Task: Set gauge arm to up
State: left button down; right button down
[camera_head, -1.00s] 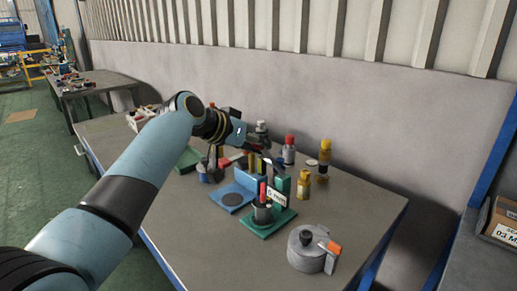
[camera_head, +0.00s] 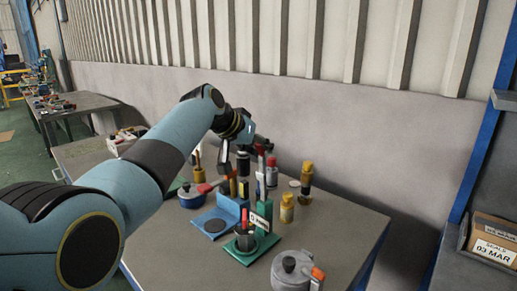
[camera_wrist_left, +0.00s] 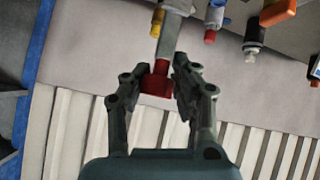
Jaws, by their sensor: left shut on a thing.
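A pale grey bar (camera_head: 260,183) with a red end (camera_head: 260,149) stands nearly upright behind the green fixture (camera_head: 264,211), which carries a white label; I take it as the gauge arm. My left gripper (camera_head: 262,146) is at its top. In the left wrist view the fingers (camera_wrist_left: 160,76) are shut around the red end (camera_wrist_left: 156,84), with the grey bar (camera_wrist_left: 168,38) running away from them. The bar's foot is hidden behind the fixture in the head view. My right gripper is not seen.
A blue bracket (camera_head: 225,207), a yellow bottle (camera_head: 287,209), a yellow-topped bottle (camera_head: 305,181) and a round grey canister (camera_head: 291,272) stand close by. The wall (camera_head: 330,135) is behind. The table's right front is clear.

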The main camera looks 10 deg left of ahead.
pick_arm(q)
jog(key=shift+d+r, duration=0.1)
jog(key=shift+d, duration=0.1)
jog(key=c, duration=1)
grip_release()
jog(key=shift+d, duration=0.1)
jog(key=shift+a, duration=0.25)
jog(key=v, duration=1.1)
jog(key=shift+s+r, duration=0.25)
jog(key=shift+s, duration=0.1)
jog(key=shift+f, duration=0.1)
